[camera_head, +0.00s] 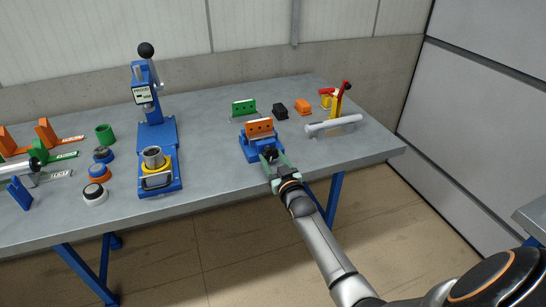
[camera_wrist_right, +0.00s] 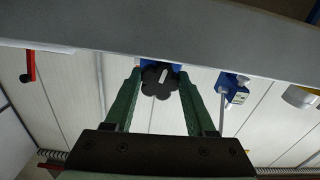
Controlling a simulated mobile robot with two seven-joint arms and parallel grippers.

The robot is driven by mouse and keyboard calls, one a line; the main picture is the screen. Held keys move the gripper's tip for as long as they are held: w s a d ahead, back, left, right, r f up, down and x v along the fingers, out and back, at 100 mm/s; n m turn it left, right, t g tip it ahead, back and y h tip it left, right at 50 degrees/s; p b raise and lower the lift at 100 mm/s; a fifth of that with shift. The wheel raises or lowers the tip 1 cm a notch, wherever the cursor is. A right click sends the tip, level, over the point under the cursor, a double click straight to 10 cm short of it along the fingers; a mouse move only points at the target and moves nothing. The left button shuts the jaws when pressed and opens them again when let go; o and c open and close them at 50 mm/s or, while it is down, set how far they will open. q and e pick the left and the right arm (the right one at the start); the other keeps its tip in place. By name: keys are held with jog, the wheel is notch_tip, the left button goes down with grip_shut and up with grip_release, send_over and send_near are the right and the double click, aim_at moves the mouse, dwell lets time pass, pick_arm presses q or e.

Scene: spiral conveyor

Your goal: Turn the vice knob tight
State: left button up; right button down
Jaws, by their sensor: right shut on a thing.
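The blue vice (camera_head: 250,152) stands near the front edge of the table, with an orange plate (camera_head: 260,128) at its top. Its black lobed knob (camera_head: 269,153) faces the front. My right gripper (camera_head: 272,161) comes from the front right and is shut on the knob. In the right wrist view the knob (camera_wrist_right: 158,82) sits between the green fingertips (camera_wrist_right: 160,80), with a pale slot on its face. A little of the blue vice shows behind it. My left gripper is not in view.
A blue lever press (camera_head: 158,130) stands left of the vice. A red-handled clamp with a grey tube (camera_head: 333,125) is at right. Coloured round parts (camera_head: 97,172) lie at left.

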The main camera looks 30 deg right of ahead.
jog(key=m, duration=0.3)
jog(key=shift+a+m, duration=0.1)
jog(key=shift+m, duration=0.2)
jog(key=m, duration=0.2)
jog(key=shift+m+p, duration=0.3)
jog(key=shift+m, duration=0.1)
jog(key=m, duration=0.3)
jog(key=shift+a, duration=0.1)
jog(key=shift+r+m, duration=0.1)
jog(key=shift+m, duration=1.7)
jog(key=shift+c, duration=1.2)
grip_release()
